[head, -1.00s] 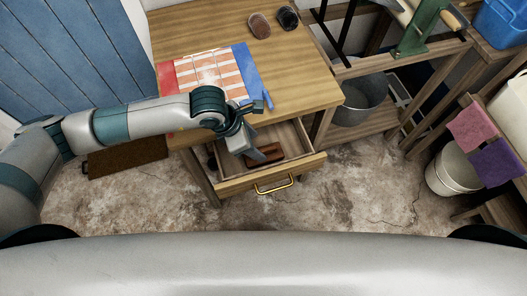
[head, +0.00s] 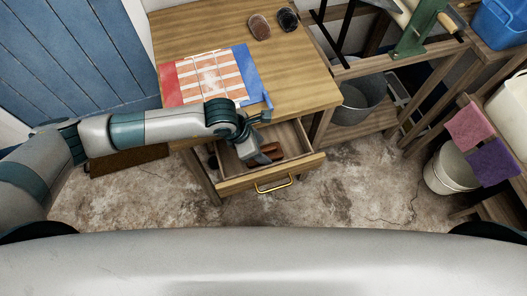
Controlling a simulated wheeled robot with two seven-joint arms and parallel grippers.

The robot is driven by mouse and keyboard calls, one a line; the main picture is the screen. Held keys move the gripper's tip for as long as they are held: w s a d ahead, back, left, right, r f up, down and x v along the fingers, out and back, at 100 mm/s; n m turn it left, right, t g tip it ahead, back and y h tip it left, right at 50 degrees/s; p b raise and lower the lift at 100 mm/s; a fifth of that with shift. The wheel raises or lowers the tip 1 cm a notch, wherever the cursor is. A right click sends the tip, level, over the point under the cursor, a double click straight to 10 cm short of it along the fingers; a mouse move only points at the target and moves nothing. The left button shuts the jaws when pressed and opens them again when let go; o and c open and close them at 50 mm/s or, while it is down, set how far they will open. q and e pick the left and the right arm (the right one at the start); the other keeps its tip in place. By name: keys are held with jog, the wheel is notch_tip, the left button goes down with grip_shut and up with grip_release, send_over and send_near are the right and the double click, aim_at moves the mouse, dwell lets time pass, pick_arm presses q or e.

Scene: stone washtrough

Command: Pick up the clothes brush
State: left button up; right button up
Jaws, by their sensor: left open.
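A reddish-brown wooden piece that looks like the clothes brush (head: 273,148) lies inside the open drawer (head: 235,183) of the wooden table. My left gripper (head: 262,158) reaches down into the drawer from the upper left. Its fingers are open and over the brush, hiding much of it. I cannot tell whether they touch it. My right gripper is not in view.
A metal tub (head: 362,103) stands on a shelf to the right. The drawer walls stand close around my gripper.

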pick_arm(q)
jog(key=shift+d+f, duration=0.2)
jog(key=shift+f, duration=0.3)
jog(key=shift+w+d+f, duration=0.1)
jog(key=shift+f, duration=0.35)
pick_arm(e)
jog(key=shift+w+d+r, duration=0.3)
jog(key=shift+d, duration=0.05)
pick_arm(q)
jog(key=c, duration=0.9)
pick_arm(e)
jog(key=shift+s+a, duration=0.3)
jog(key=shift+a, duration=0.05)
